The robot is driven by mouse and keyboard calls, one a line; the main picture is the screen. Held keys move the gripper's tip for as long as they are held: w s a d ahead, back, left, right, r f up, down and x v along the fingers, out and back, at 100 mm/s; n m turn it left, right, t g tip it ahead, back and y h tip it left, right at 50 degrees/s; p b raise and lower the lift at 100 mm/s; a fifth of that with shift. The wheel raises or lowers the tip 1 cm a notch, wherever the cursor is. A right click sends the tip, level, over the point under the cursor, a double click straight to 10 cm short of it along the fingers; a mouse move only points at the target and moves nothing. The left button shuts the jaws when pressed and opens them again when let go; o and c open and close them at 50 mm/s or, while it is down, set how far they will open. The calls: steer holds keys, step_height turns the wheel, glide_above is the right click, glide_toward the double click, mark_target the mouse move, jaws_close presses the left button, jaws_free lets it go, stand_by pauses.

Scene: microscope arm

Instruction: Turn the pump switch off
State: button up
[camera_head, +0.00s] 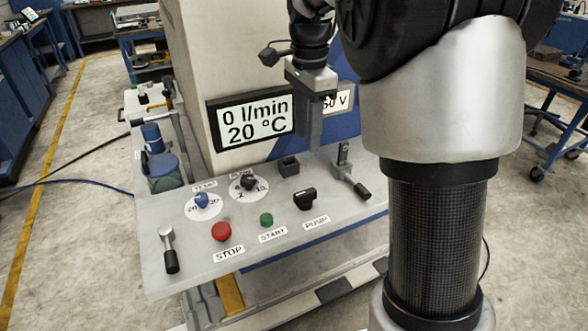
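The pump switch (304,199) is a black knob on the light grey control panel, just behind the label PUMP (316,222). Its handle lies roughly crosswise, and its exact setting cannot be read. My gripper (310,143) points down above the back of the panel, in front of the machine's displays. It is apart from the pump switch, which is lower and nearer the camera. The fingers overlap from this side, so their opening cannot be told. Nothing is visibly held.
The panel (190,262) also carries a red STOP button (221,231), a green START button (266,220), two dials, and levers at left (169,250) and right (351,174). The display (253,118) reads 0 l/min, 20 °C. My arm hides the right side.

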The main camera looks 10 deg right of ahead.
mark_target(305, 192)
step_height(305, 192, down, 17)
steer(key=b, duration=0.3)
jaws_close()
